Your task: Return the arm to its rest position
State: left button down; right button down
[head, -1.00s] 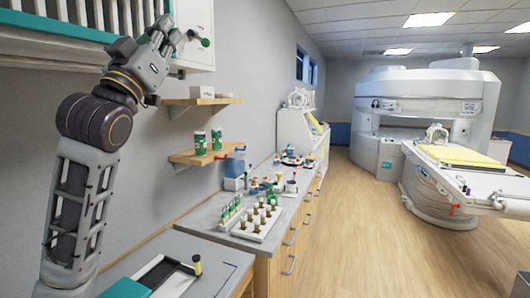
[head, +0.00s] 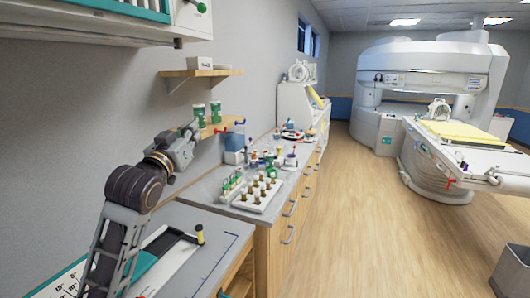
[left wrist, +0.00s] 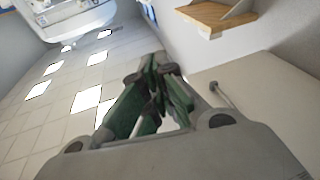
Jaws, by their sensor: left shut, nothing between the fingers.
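My left arm comes in from the lower left of the head view. Its gripper (head: 195,128) is in front of the wall, by the left end of the lower wooden shelf, and appears close to the green-labelled containers there. I cannot tell whether it touches the shelf. In the left wrist view the gripper's dark green fingers (left wrist: 158,75) are shut with nothing held between them. My right gripper is not in view.
A wall cabinet (head: 120,25) with a green knob (head: 201,7) hangs above. Two green-labelled containers (head: 215,112) stand on the lower shelf. A white rack (head: 258,194) of vials sits on the counter (head: 205,188). An open MRI scanner (head: 425,75) stands across clear floor.

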pick_arm(q)
jog(key=s+a+f+g+y, duration=0.1)
jog(key=s+f+g, duration=0.3)
jog(key=f, duration=1.2)
jog(key=s+f+g+y, duration=0.2)
jog(key=s+f+g, duration=0.2)
jog(key=f, duration=1.2)
jog(key=s+a+f+g, duration=0.2)
jog(key=s+f+g, duration=0.7)
jog(key=s+f, duration=1.55)
jog(key=f, duration=1.4)
jog(key=s+f, duration=0.2)
jog(key=f, duration=1.3)
jog(key=s+a+f+g, duration=0.1)
jog(key=s+a+f, duration=0.1)
jog(key=s+f, duration=0.8)
jog(key=s+a+f+m+g, duration=0.1)
jog(key=s+a+f, duration=0.1)
jog(key=s+f, duration=0.8)
jog(key=s, duration=0.2)
jog(key=shift+s+f+y, duration=0.25)
jog(key=shift+s+y, duration=0.05)
jog(key=shift+y, duration=0.1)
